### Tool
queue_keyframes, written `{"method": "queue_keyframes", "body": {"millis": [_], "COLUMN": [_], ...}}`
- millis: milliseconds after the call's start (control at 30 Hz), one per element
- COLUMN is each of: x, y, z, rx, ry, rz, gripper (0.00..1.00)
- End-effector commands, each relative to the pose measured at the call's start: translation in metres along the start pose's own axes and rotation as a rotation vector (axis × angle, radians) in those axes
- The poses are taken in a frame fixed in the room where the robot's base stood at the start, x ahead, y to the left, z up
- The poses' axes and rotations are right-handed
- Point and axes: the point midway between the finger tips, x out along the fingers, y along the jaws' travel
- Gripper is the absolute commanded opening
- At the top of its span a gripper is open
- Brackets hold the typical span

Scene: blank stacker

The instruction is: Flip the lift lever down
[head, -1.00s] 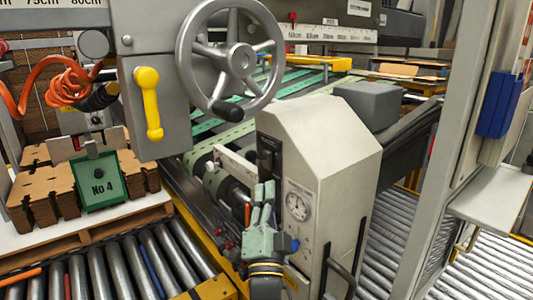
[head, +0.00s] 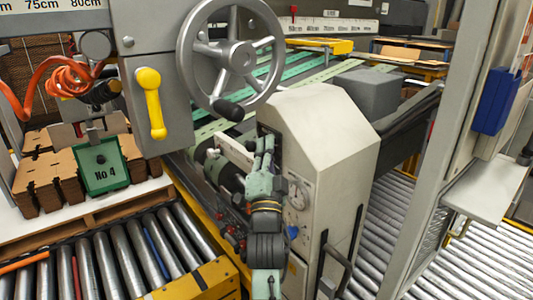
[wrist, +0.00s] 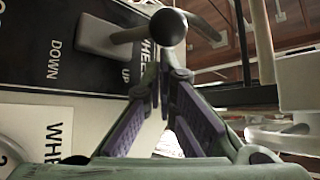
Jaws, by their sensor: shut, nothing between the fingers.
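The lift lever has a grey base (wrist: 98,38), a short dark rod and a round black knob (wrist: 167,26) in the wrist view. It sits on a black plate (wrist: 40,45) with white lettering, including "DOWN" and "WHEEL UP". The knob lies just beyond my fingertips; I cannot tell whether they touch it. My gripper (wrist: 163,84) is shut and empty, with purple-padded fingers. In the head view, my gripper (head: 264,142) is in front of the left face of the beige machine housing (head: 325,140), hiding most of the lever panel.
A spoked handwheel (head: 236,58) and a yellow lever (head: 151,100) are above and left of my gripper. Rollers (head: 125,265) and cardboard stacks (head: 45,178) lie at left.

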Motion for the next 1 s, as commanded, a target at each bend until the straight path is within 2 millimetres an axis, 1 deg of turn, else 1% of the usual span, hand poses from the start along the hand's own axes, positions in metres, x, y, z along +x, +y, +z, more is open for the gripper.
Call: {"method": "queue_keyframes", "body": {"millis": [400,1000], "x": [-0.0003,-0.0044], "y": [0.0008,0.0019], "z": [0.0007,0.004], "rx": [-0.003,-0.065], "ry": [0.0,0.001], "rz": [-0.004,-0.073], "gripper": [0.0,0.0]}}
